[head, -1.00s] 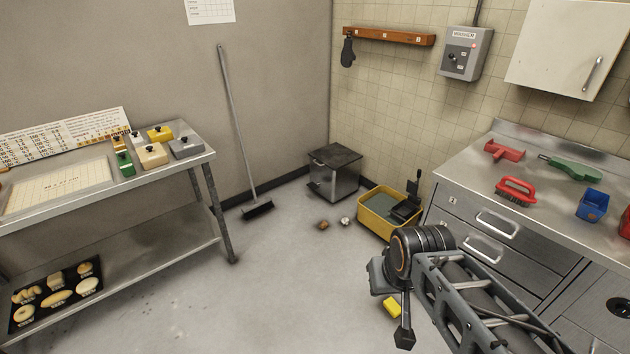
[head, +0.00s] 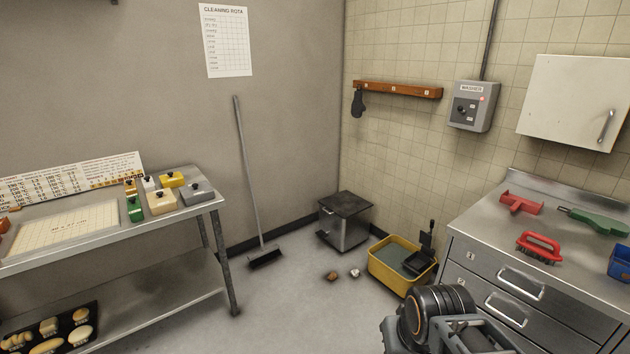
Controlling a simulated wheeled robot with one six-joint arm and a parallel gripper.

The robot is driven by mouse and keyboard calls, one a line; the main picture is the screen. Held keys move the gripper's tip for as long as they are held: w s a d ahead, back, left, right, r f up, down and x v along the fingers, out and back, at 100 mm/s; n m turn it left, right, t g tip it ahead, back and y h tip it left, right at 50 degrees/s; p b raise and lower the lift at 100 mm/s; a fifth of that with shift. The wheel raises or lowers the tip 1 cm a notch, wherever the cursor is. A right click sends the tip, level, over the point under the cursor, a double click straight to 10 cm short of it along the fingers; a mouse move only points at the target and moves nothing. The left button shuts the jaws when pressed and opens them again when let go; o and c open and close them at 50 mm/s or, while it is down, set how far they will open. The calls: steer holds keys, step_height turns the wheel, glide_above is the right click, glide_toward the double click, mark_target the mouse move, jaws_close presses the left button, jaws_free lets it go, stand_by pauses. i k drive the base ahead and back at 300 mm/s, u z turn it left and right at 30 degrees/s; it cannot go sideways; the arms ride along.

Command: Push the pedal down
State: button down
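A steel box-shaped bin with a dark lid (head: 345,222) stands on the floor in the far corner, against the tiled wall. My arm shows at the bottom edge, right of centre, in front of the bucket and drawers. My gripper is out of the picture, below the frame.
A broom (head: 250,180) leans on the wall left of the bin. Brown (head: 331,276) and pale (head: 354,273) scraps lie on the floor before the bin. A steel table (head: 229,255) stands left, a drawer counter (head: 470,240) right. Floor between them is mostly clear.

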mark_target(321, 234)
steer(key=z, duration=0.05)
steer(key=i, duration=2)
steer(key=u, duration=0.65)
steer(key=i, duration=2.05)
steer(key=u, duration=0.45)
